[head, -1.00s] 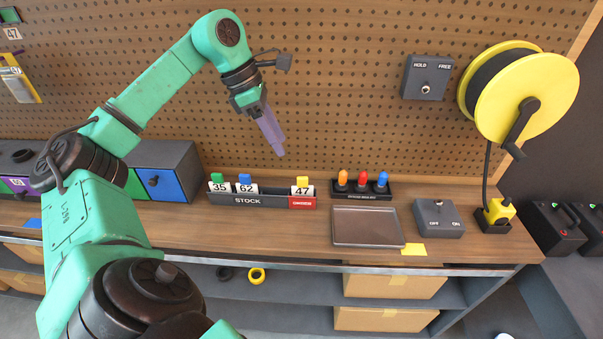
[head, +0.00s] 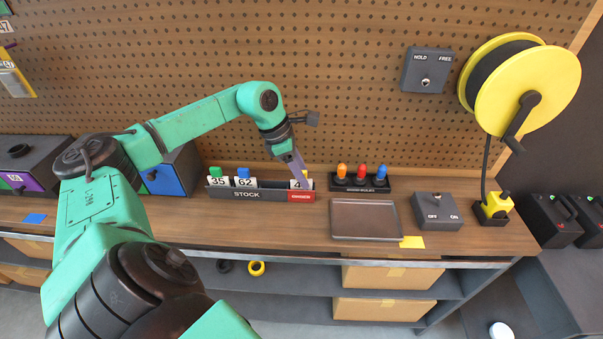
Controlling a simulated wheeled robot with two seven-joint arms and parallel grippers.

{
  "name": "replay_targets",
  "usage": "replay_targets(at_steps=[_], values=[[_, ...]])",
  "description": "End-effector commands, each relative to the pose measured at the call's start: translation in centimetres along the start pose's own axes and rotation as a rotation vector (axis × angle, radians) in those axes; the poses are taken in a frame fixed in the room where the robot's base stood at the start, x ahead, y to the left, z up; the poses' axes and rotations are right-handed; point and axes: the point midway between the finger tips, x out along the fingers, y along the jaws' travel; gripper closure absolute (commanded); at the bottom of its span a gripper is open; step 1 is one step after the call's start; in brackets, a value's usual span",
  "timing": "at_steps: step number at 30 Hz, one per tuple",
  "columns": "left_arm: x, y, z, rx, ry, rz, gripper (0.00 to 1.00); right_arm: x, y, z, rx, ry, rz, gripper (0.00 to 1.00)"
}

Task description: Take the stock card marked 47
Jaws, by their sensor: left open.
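The stock card marked 47 (head: 294,184) stands upright in the right part of the long dark STOCK holder (head: 220,192), above the red label. My left gripper (head: 301,178) points down right at this card, its purple fingers covering part of the number and of the yellow tab. The jaws are open; I cannot tell whether they are around the card or only in front of it. The cards marked 35 (head: 217,180) and 62 (head: 244,181) stand in the left part of the holder, with green and blue tabs. My right gripper is not in view.
Right of the holder stands a rack with orange, red and blue knobs (head: 361,172). In front of it lies an empty grey tray (head: 365,236). An OFF/ON switch box (head: 436,212) is further right. The pegboard rises behind; the bench front before the holder is clear.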

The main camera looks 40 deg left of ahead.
Motion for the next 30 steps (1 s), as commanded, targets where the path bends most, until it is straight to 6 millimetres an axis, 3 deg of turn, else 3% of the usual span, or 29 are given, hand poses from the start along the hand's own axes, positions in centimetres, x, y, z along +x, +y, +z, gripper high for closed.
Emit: replay_targets(at_steps=[3,7,30], values=[[0.03,0.01,-0.04,0.000,0.000,0.000,0.50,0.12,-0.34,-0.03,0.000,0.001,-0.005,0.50],[0.01,0.01,-0.04,0.000,0.000,0.000,1.00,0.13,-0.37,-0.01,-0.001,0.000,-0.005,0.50],[-0.04,0.01,-0.03,0.000,0.000,0.000,1.00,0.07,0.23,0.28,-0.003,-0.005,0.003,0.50]])
